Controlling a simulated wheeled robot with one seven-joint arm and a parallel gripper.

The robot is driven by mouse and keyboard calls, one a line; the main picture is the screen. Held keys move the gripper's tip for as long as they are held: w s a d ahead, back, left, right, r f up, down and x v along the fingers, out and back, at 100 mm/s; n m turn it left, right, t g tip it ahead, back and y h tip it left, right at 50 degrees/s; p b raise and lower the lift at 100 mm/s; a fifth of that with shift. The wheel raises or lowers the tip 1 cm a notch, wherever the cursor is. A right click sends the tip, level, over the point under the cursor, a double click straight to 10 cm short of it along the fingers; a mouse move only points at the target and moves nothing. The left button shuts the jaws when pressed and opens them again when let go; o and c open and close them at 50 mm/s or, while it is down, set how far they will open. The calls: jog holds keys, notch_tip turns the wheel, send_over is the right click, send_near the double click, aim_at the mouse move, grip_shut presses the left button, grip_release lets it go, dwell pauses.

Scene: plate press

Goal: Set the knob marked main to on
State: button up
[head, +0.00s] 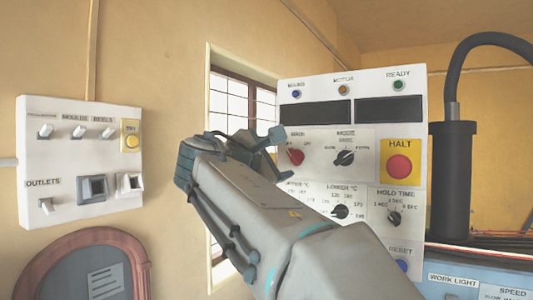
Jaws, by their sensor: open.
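A red rotary knob (295,157) sits on the white control panel (316,172), left of a black knob (344,157) under the label MODE. My arm hides the panel's lower left.
A red HALT button (399,168) on yellow is at the panel's right. Below are a LOWER °C knob (341,211) and a HOLD TIME knob (395,218). A switch box (63,154) hangs on the left wall. A dark cylinder (453,180) stands right of the panel.

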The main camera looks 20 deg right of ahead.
aim_at(292, 157)
jog(key=p+x, duration=0.2)
jog(key=x, duration=0.6)
jog(key=c, duration=1)
